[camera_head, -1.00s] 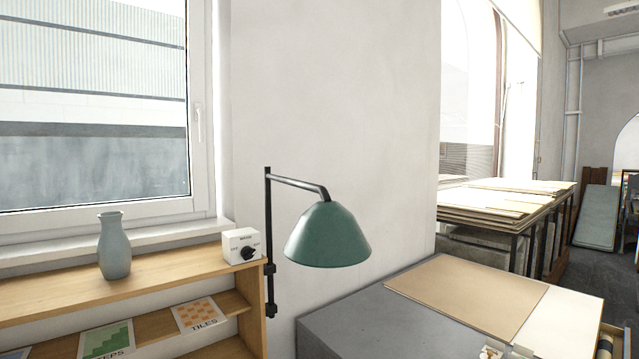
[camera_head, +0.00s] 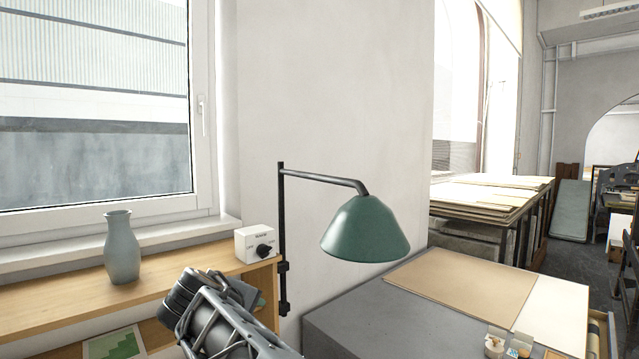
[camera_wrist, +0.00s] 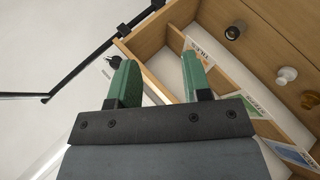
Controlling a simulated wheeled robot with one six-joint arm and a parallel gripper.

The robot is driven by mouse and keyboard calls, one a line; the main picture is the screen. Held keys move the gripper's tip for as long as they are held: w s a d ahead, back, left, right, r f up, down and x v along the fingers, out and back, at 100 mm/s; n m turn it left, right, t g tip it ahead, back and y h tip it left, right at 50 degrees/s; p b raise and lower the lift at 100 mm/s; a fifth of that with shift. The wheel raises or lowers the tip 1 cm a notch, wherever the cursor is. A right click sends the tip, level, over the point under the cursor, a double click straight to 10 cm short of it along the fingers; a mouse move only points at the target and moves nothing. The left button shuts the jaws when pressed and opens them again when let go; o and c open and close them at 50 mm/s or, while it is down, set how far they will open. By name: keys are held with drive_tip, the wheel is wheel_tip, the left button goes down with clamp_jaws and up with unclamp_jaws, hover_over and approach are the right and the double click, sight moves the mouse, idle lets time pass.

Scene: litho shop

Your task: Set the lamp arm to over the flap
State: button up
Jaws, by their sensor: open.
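The lamp has a green shade (camera_head: 366,230) at the end of a dark lamp arm (camera_head: 325,180). The arm swings out rightward from an upright black post (camera_head: 282,225) clamped to the shelf's right end. The shade hangs near the grey cabinet (camera_head: 345,330). I cannot tell which thing is the flap. In the wrist view my gripper (camera_wrist: 160,80) is open, its two green fingers apart with nothing between them. The black post (camera_wrist: 105,50) and the thin lamp arm (camera_wrist: 22,96) run to the left of the fingers, clear of them. The shade is outside the wrist view.
A wooden shelf (camera_head: 60,300) holds a grey-blue vase (camera_head: 121,248) and a white box with a black knob (camera_head: 255,243). A tan board (camera_head: 455,285) lies on the cabinet. The wall behind the lamp is bare.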

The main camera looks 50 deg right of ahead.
drive_tip(key=w+d+r+h, duration=0.3)
drive_tip(key=d+r+h, duration=0.25)
drive_tip(key=r, duration=0.45)
drive_tip(key=m+g+h, duration=0.1)
drive_tip(key=g+h, duration=0.2)
drive_tip(key=h, duration=0.2)
approach(310, 177)
drive_tip(key=p+x, duration=0.4)
drive_tip(key=x, duration=0.5)
drive_tip(key=shift+d, duration=0.15)
drive_tip(key=shift+p+x, duration=0.5)
drive_tip(key=shift+x, duration=0.45)
drive_tip(key=shift+w+f, duration=0.1)
clamp_jaws()
